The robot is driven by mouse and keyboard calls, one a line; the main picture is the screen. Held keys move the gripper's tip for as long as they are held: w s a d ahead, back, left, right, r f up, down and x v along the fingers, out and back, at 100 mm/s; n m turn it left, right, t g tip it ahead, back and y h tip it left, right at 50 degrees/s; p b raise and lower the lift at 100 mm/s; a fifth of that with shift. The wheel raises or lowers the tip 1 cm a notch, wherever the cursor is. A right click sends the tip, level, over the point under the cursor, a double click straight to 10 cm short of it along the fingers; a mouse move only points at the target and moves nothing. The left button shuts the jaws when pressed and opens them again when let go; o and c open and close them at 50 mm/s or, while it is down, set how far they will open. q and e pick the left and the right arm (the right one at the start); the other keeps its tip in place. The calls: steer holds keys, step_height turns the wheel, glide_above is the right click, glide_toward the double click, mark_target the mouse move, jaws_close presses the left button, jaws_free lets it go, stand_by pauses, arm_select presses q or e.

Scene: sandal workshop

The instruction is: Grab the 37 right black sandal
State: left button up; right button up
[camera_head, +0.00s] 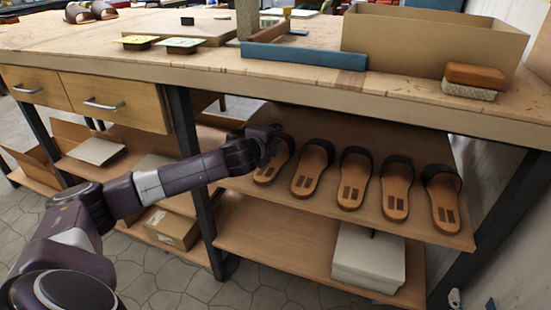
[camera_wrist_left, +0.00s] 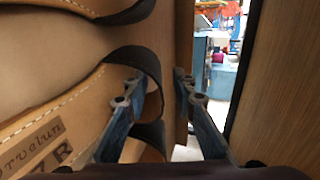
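Several tan sandals with black straps stand in a row on the upper shelf. The leftmost sandal (camera_head: 266,174) is at my left gripper (camera_head: 273,138), which partly covers its strap. In the left wrist view, my left gripper (camera_wrist_left: 157,84) has its two fingers apart. A black strap (camera_wrist_left: 130,60) is beside the left finger and reaches partly into the gap; I cannot tell whether they touch. The nearest insole (camera_wrist_left: 60,120) carries a stamp ending in "R", with what looks like a 7 before it; the rest is cut off. My right gripper is not in view.
The workbench top (camera_head: 215,62) overhangs the shelf (camera_head: 330,215). A dark table leg (camera_head: 190,150) stands left of the sandals. A white box (camera_head: 368,258) is on the lower shelf. The neighbouring sandal (camera_head: 312,170) stands close by.

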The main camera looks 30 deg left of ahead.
arm_select(q)
steer(key=shift+x, duration=1.2)
jaws_close()
arm_select(e)
steer(key=shift+w+a+r+t, duration=0.15)
steer(key=shift+r+t, duration=0.35)
steer(key=shift+r, duration=0.45)
steer(key=shift+w+a+r+t, duration=0.15)
steer(key=shift+r+t, duration=0.35)
steer(key=shift+r, duration=0.45)
arm_select(q)
steer(key=shift+r, duration=0.1)
